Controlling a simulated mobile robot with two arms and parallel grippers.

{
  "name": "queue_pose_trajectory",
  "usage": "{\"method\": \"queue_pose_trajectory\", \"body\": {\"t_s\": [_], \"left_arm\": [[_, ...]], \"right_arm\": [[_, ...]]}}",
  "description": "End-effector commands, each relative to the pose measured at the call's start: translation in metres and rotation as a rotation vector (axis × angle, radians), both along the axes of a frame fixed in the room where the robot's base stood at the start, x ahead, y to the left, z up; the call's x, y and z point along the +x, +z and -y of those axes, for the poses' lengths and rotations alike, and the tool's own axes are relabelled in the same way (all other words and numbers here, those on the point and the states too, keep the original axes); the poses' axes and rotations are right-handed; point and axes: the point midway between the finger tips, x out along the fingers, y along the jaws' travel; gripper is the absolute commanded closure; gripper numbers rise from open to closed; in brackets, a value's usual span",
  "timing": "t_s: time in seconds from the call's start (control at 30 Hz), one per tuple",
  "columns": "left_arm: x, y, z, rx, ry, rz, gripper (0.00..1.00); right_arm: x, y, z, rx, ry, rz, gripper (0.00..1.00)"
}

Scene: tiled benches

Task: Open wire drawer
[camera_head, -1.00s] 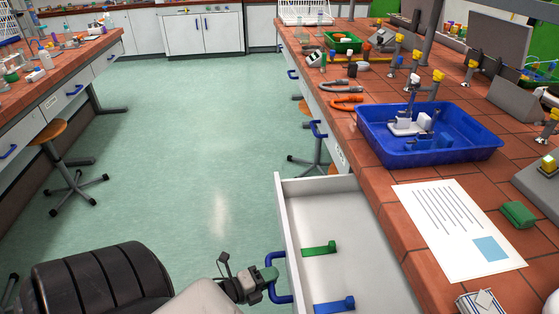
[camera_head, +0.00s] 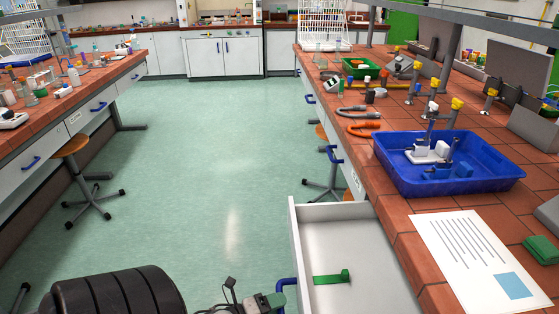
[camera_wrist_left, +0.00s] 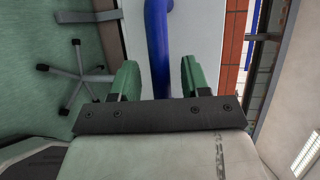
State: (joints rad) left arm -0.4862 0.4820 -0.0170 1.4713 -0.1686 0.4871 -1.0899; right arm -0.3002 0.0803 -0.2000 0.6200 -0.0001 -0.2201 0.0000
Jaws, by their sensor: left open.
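The white wire drawer (camera_head: 322,212) stands pulled out from the right bench, its interior in view. A green wire-like strip (camera_head: 330,278) lies inside it. Its blue handle (camera_head: 283,284) is on the front face at the lower left, partly cut off by the picture edge. My left gripper (camera_head: 272,301) is at the handle. In the left wrist view its green fingers (camera_wrist_left: 158,80) are open, one on each side of the blue handle bar (camera_wrist_left: 157,40), with gaps showing on both sides. My right gripper is out of view.
The right bench holds a blue tray (camera_head: 455,185) with equipment, a printed sheet (camera_head: 465,250) and an orange tube (camera_head: 355,124). A stool (camera_head: 77,146) stands by the left bench. The green floor (camera_head: 210,150) between the benches is clear.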

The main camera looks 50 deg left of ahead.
Motion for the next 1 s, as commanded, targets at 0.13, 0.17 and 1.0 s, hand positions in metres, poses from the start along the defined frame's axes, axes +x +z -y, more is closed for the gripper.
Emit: {"method": "queue_pose_trajectory", "body": {"t_s": [0.13,0.17,1.0], "left_arm": [[-0.03,0.003,-0.008,0.002,0.001,-0.006,0.54],[-0.036,0.004,-0.009,0.002,0.0,-0.006,0.54],[-0.091,0.017,-0.025,0.001,0.001,-0.002,0.54]], "right_arm": [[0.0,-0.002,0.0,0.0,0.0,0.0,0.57],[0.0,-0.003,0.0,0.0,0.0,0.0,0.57],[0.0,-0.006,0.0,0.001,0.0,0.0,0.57]]}}
